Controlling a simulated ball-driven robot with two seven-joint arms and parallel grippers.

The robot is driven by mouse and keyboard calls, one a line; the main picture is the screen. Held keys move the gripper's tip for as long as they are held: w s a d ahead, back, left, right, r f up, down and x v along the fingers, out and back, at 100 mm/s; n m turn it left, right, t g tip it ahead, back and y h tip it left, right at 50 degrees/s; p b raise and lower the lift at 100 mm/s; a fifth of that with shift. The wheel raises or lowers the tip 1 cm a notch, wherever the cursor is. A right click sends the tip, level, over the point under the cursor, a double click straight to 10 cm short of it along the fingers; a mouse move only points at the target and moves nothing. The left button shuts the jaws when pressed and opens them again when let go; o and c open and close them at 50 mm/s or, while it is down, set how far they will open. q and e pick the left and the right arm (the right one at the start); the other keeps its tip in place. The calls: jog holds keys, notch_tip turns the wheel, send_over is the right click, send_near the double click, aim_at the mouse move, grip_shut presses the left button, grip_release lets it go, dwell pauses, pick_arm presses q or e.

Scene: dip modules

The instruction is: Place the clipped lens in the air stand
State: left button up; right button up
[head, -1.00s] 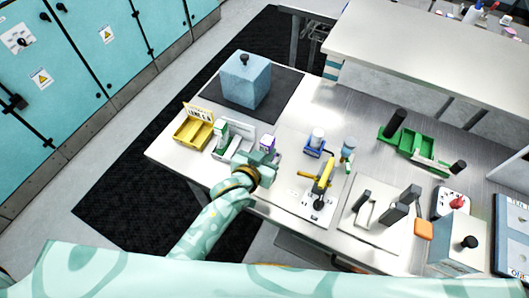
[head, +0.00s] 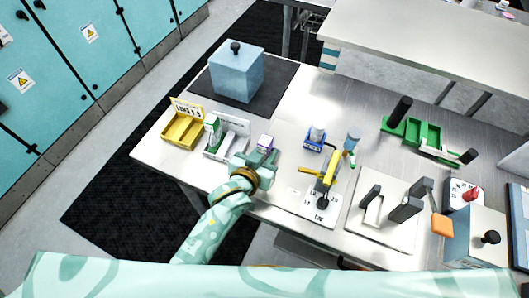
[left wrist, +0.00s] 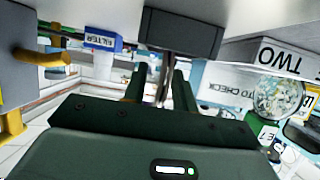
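My left gripper (head: 256,159) is over the near edge of the steel bench, just in front of a small purple-topped box (head: 265,142). In the left wrist view its two dark fingers (left wrist: 160,90) stand apart, with nothing clearly held between them. A round, glassy, lens-like disc (left wrist: 278,97) shows at the right of that view, outside the fingers, beside a grey block marked TWO (left wrist: 285,55). I cannot tell whether it is the clipped lens. No stand marked air can be read. My right gripper is not in view.
A blue filter holder (head: 314,146) and a yellow-handled device (head: 330,170) stand right. A big blue box (head: 237,78) is behind. Bare bench lies behind the holder.

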pick_arm(q)
jog(key=shift+r, duration=0.2)
jog(key=p+v, duration=0.2)
jog(key=v, duration=1)
jog(key=shift+f, duration=0.1)
